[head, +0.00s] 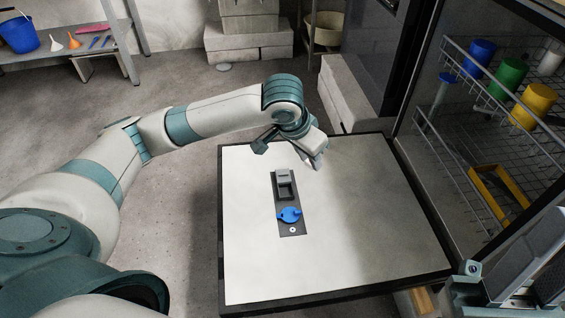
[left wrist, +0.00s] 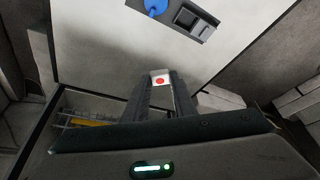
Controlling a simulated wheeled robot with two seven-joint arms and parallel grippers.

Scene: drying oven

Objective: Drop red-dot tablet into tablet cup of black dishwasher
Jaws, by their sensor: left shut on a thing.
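The white red-dot tablet (left wrist: 160,79) is held between the fingertips of my left gripper (left wrist: 161,88), red dot showing in the left wrist view. In the head view the left gripper (head: 318,163) is over the far part of the lowered dishwasher door (head: 365,240), and the tablet cannot be made out there. The open grey tablet cup (head: 286,186) sits in a dark dispenser panel, nearer me and left of the gripper. It also shows in the left wrist view (left wrist: 188,18). Part of my right arm shows at the lower right; its fingers cannot be made out.
A blue cap (head: 289,215) sits beside the cup on the panel. Wire racks (head: 490,120) with coloured cups stand at the right. A shelf with a blue bucket (head: 17,34) is at the far left. The door around the panel is clear.

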